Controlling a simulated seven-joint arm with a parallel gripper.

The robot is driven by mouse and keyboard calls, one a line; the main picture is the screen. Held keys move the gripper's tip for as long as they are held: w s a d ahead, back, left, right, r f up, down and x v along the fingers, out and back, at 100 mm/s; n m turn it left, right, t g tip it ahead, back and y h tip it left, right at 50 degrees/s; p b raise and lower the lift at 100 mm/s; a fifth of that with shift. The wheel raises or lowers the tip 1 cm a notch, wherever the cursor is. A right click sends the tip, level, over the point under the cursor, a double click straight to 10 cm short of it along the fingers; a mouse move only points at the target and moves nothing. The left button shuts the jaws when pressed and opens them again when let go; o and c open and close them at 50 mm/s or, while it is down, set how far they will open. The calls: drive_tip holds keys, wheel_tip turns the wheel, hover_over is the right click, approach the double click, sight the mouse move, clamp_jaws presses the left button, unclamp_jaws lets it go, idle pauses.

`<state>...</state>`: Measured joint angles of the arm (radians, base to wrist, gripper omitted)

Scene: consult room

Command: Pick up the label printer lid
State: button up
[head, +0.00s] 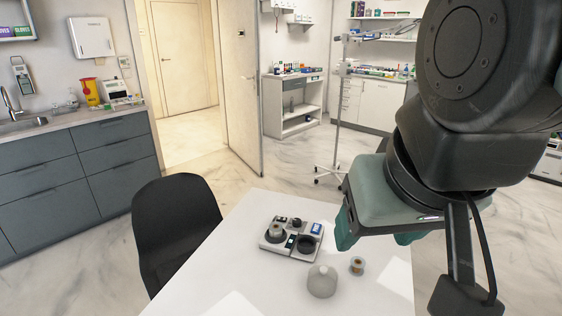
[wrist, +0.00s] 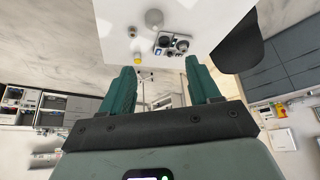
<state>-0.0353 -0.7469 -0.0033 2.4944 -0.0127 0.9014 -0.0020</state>
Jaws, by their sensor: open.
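A grey rounded dome-shaped piece (head: 322,281) stands on the white table (head: 195,275); it may be the label printer lid, but I cannot tell for sure. It also shows at the top of the wrist view (wrist: 154,18). Behind it is a light grey unit (head: 275,249) with black round parts and a small blue-marked panel, also in the wrist view (wrist: 160,39). A small tan-and-white roll or jar (head: 357,265) stands to the right of the dome. My gripper (head: 376,241) is open and empty, above the table's right side; its teal fingers are spread in the wrist view (wrist: 160,77).
A black chair (head: 175,228) stands at the table's left edge. A wheeled pole (head: 336,130) stands behind the table. Grey drawers (head: 75,175) line the left wall.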

idle(0.4)
drive_tip(key=o, duration=0.7)
drive_tip(key=n+g, duration=0.5)
drive_tip(key=n, duration=0.6)
hover_over(324, 269)
drive_tip(key=s, duration=0.2)
wheel_tip(324, 269, down, 23)
drive_tip(key=f, duration=0.4)
drive_tip(key=w+f+n, duration=0.1)
drive_tip(key=f, duration=0.4)
drive_tip(key=w+f+n, duration=0.1)
drive_tip(key=f, duration=0.4)
drive_tip(key=shift+g, duration=0.3)
drive_tip(key=shift+f, duration=2.95)
